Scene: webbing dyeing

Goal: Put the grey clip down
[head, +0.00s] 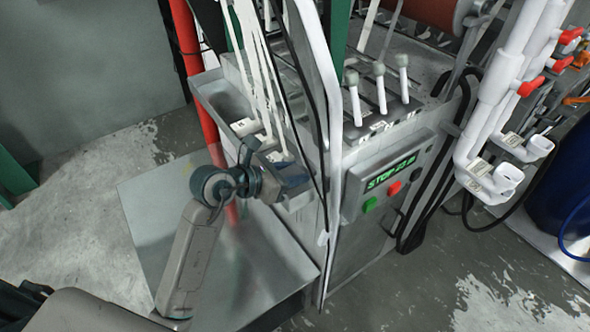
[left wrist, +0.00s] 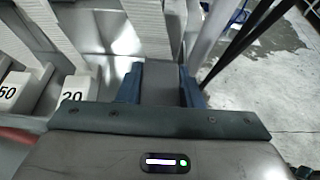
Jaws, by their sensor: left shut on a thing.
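My left gripper (head: 290,178) is at the machine's left side, beside the metal trough with the webbing. In the left wrist view its blue fingers (left wrist: 161,88) are shut on a plain grey block, the grey clip (left wrist: 160,80). The clip's far end is close to the white webbing strands, and I cannot tell whether it touches them. In the head view the clip cannot be made out clearly at the gripper. My right gripper is not in view.
White webbing strands (head: 262,75) run down into the metal trough (head: 222,100). White blocks marked 20 (left wrist: 76,92) and 50 (left wrist: 14,88) sit left of the gripper. A control panel (head: 390,180) reading STOP and white levers (head: 380,88) stand to the right. A metal platform (head: 265,262) lies below.

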